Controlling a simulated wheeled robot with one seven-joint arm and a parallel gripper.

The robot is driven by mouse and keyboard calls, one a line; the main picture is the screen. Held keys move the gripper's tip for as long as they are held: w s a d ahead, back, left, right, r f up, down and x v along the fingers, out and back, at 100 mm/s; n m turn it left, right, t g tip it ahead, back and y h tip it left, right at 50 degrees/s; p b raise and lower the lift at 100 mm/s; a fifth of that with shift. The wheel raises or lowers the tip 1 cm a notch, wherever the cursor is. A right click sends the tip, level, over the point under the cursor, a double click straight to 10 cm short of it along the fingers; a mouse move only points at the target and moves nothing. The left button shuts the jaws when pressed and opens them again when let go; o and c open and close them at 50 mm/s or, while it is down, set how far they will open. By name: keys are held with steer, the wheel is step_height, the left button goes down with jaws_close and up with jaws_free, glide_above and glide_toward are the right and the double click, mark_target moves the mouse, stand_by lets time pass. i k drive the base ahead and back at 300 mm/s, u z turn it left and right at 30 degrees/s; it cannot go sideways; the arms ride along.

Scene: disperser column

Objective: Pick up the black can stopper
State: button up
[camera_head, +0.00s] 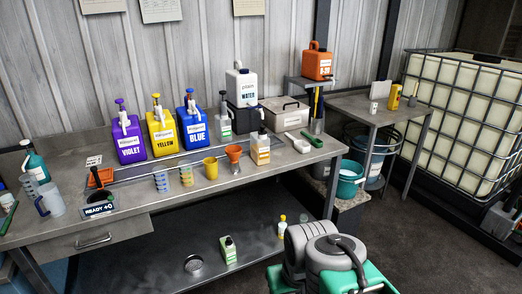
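A black can-like block (241,121) stands at the back of the workbench, directly below the white water can (240,84). A small dark knob (262,114) shows at its right side; I cannot tell whether this is the black can stopper. No loose black stopper can be made out clearly. A dark round piece (193,264) lies on the lower shelf, too small to identify. My gripper cannot be made out in this view.
Violet (127,142), yellow (160,136) and blue (194,127) cans stand left of the black block. Bottles and cups crowd the bench front, including a white-and-orange bottle (261,150). An orange can (317,66) stands on a raised stand. Floor at right is clear.

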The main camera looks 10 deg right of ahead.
mark_target(262, 132)
steer(key=k, duration=0.5)
steer(key=z, duration=0.45)
steer(key=i, duration=1.95)
steer(key=u, duration=0.85)
